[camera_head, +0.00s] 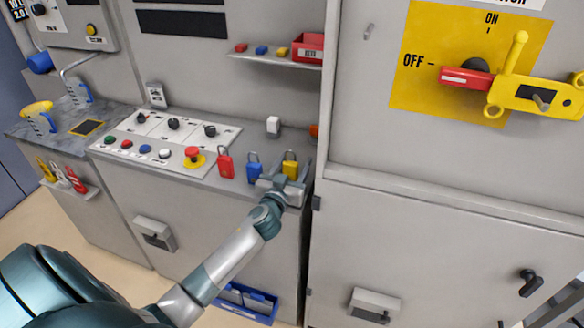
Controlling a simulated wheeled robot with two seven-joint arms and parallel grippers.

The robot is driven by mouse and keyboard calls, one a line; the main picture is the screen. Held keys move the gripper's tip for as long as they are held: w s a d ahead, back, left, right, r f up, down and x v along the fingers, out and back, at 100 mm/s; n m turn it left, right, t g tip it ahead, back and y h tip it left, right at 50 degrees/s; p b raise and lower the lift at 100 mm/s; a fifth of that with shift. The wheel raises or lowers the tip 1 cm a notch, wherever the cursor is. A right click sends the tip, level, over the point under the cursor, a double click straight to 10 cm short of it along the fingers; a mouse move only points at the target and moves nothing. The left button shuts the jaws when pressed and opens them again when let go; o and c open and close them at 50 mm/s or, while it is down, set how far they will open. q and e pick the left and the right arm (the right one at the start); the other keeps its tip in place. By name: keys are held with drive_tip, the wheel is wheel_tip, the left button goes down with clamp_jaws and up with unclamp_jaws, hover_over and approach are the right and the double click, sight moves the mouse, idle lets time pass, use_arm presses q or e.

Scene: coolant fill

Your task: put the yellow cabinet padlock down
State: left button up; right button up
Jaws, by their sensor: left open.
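The yellow padlock (290,166) stands upright at the right end of the grey counter, its shackle up. My left gripper (286,180) is open right in front of it, and hides the padlock's lower part. I cannot tell whether the fingers touch it. A blue padlock (254,170) and a red padlock (225,163) stand in a row to its left on the same counter. My right gripper is not in view.
A control panel (165,134) with knobs and a red emergency button (194,155) lies left of the padlocks. A tall grey cabinet (450,220) with a yellow switch plate (420,50) rises close on the right. A shelf with a red box (306,48) hangs above.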

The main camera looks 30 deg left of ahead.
sight(289, 173)
use_arm(q)
drive_tip(key=shift+r, duration=0.15)
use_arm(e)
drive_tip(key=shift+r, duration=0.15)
use_arm(q)
drive_tip(key=b+v, duration=0.2)
drive_tip(key=v, duration=0.8)
drive_tip(key=shift+s, duration=0.3)
drive_tip(key=shift+s+d, duration=0.15)
drive_tip(key=shift+s, duration=0.55)
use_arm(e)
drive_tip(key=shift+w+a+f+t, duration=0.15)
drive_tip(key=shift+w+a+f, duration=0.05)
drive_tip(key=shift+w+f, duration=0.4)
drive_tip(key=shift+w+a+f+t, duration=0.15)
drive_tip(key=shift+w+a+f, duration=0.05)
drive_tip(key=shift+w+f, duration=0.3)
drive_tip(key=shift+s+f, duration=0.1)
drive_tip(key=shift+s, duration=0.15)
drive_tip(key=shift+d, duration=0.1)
